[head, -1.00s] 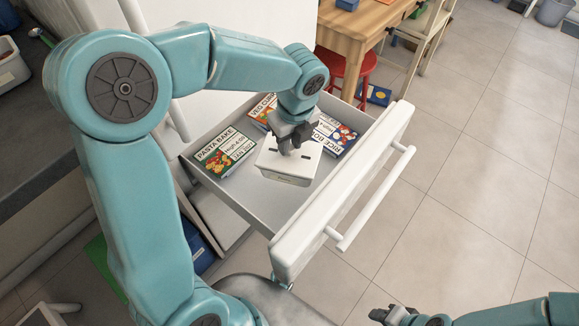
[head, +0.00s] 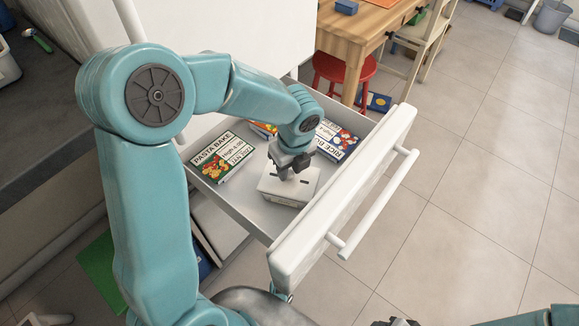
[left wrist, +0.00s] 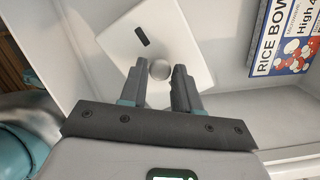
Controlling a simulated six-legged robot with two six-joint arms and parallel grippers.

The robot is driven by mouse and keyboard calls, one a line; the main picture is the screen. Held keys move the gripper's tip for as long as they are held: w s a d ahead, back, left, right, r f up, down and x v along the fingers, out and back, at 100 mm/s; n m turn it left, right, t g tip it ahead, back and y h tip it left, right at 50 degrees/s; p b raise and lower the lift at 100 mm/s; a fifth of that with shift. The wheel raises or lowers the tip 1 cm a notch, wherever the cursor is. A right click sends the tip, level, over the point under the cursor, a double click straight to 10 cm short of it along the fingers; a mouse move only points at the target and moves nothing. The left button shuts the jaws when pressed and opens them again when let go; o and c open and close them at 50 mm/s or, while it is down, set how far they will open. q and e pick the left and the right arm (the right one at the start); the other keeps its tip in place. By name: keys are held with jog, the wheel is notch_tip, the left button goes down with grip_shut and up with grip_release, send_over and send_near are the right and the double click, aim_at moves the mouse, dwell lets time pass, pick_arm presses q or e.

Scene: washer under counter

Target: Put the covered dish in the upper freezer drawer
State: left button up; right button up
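The covered dish (head: 288,189), a white box-like dish with dark slots in its lid, sits in the pulled-out drawer (head: 237,203), near the drawer front. It looks to be on the drawer floor. In the left wrist view, its white lid (left wrist: 165,28) and round knob (left wrist: 160,69) show. My left gripper (head: 293,173) is just above the lid. Its fingers (left wrist: 158,77) are apart, with gaps on both sides of the knob, around or just short of it. Only a sliver of my right gripper (head: 396,322) shows at the bottom edge; its fingers cannot be made out.
A pasta bake box (head: 223,158) lies left in the drawer, and a rice bowl box (head: 336,141) lies at the back right. Another box (head: 262,130) is partly behind my arm. The drawer front (head: 345,200) has a long handle (head: 380,203). Open floor lies to the right.

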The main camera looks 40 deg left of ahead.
pick_arm(q)
jog(key=shift+o, duration=1.2)
notch_tip(320, 180, up, 12)
jog(key=d+p, duration=0.1)
jog(key=p, duration=0.3)
jog(key=shift+s+d, duration=0.15)
jog(key=shift+d, duration=0.1)
